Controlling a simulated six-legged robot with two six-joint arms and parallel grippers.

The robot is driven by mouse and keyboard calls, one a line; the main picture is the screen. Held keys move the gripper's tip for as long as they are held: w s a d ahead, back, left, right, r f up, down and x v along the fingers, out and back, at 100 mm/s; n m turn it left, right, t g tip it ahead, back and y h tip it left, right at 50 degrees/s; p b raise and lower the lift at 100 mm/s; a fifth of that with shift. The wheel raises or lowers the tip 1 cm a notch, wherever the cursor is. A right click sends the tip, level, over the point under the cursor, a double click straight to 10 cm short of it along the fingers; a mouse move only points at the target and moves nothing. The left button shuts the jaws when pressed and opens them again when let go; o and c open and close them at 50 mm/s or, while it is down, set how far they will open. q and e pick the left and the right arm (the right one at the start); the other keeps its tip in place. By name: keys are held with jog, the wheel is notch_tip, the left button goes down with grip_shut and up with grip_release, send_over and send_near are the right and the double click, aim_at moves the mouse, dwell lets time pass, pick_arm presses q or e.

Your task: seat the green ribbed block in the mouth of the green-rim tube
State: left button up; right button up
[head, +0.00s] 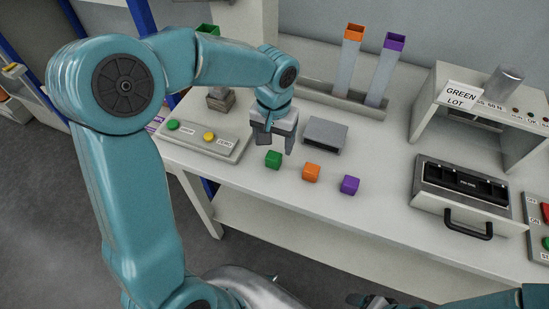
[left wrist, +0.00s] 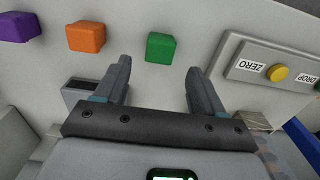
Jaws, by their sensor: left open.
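The green block (head: 273,159) sits on the white bench at the left end of a row of three blocks; its ribs are too small to make out. It also shows in the left wrist view (left wrist: 160,47), ahead of the fingertips and between their lines. My left gripper (head: 275,143) is open and empty, its fingers pointing down just behind and above the block, apart from it. The green rim of a tube (head: 208,29) shows at the back left; my left arm hides most of the tube. Part of my right gripper (head: 370,301) shows at the bottom edge, its jaws unclear.
An orange block (head: 311,173) and a purple block (head: 349,185) sit to the right. Orange-rim (head: 352,62) and purple-rim (head: 386,72) tubes stand in a rack behind. A button panel (head: 203,138) is left, a grey box (head: 325,134) behind, a black-topped unit (head: 462,190) right.

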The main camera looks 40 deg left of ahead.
aim_at(274, 155)
pick_arm(q)
jog(key=shift+s+a+f, duration=0.1)
jog(key=shift+f, duration=0.25)
jog(key=f, duration=0.4)
jog(key=shift+s+d+f, duration=0.25)
jog(key=shift+d, duration=0.05)
jog(key=shift+a+f, duration=0.15)
jog(key=shift+f, duration=0.2)
jog(key=shift+c, duration=1.2)
jog(key=c, duration=0.8)
